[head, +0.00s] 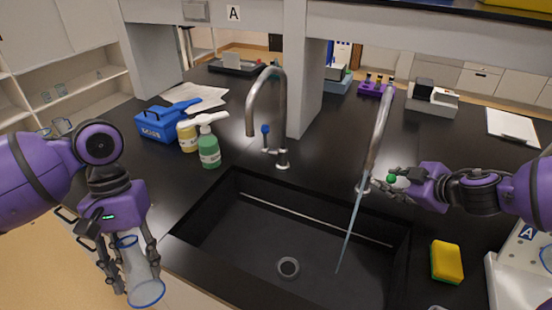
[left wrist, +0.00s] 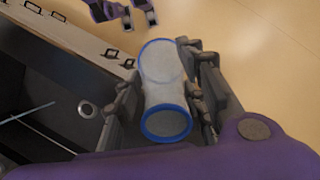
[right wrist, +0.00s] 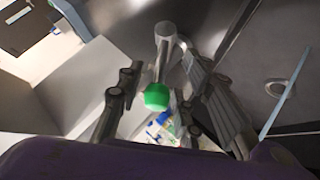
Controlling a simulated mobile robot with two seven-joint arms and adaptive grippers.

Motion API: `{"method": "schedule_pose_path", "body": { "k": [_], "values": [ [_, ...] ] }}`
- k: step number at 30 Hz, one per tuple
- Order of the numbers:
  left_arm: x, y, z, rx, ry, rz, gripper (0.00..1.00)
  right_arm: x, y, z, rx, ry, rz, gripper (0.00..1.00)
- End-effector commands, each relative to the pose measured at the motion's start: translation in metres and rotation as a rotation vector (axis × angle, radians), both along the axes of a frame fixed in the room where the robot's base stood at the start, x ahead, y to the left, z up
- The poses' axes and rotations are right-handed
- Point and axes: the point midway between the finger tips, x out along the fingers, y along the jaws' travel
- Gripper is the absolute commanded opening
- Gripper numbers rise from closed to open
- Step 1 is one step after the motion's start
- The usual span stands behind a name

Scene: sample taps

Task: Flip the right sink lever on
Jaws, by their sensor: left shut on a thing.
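The right tap (head: 379,130) is a curved steel spout at the sink (head: 240,185). A thin blue stream (head: 350,230) runs from it into the basin. Its green-tipped lever (head: 391,178) is beside my right gripper (head: 388,184). In the right wrist view the green knob (right wrist: 157,95) shows between the spread fingers of that gripper (right wrist: 158,100), which look open; contact is unclear. My left gripper (head: 132,270) is shut on a clear cup with blue rims (head: 143,280), held left of the sink. The cup also shows in the left wrist view (left wrist: 165,90).
The left tap (head: 281,100) has a blue-tipped lever (head: 265,130) and no visible stream. A green bottle (head: 209,150), a yellow bottle (head: 187,137) and a blue box (head: 160,124) stand left of it. A yellow sponge (head: 447,262) lies right of the sink.

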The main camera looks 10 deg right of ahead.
Motion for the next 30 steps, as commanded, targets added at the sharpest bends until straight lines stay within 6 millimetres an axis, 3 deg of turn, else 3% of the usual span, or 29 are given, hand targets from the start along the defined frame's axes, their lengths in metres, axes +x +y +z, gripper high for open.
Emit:
{"method": "schedule_pose_path", "body": {
  "k": [4,14,22,30],
  "values": [
    [-0.001,0.0001,-0.0112,0.0,0.016,0.0,0.16,0.0028,0.0037,-0.0058,-0.002,0.0,-0.001,0.34],
    [-0.0009,0.0,-0.011,0.0,0.016,0.0,0.16,0.0041,0.0045,-0.0036,-0.001,-0.005,-0.001,0.34],
    [-0.001,0.0,-0.0112,0.0,0.016,0.0,0.16,0.004,0.0042,-0.0039,-0.001,-0.005,-0.001,0.0],
    [-0.0011,0.0,-0.0114,0.0,0.017,0.0,0.16,0.0037,0.0041,-0.0045,-0.001,-0.004,-0.002,0.0]
  ]
}}
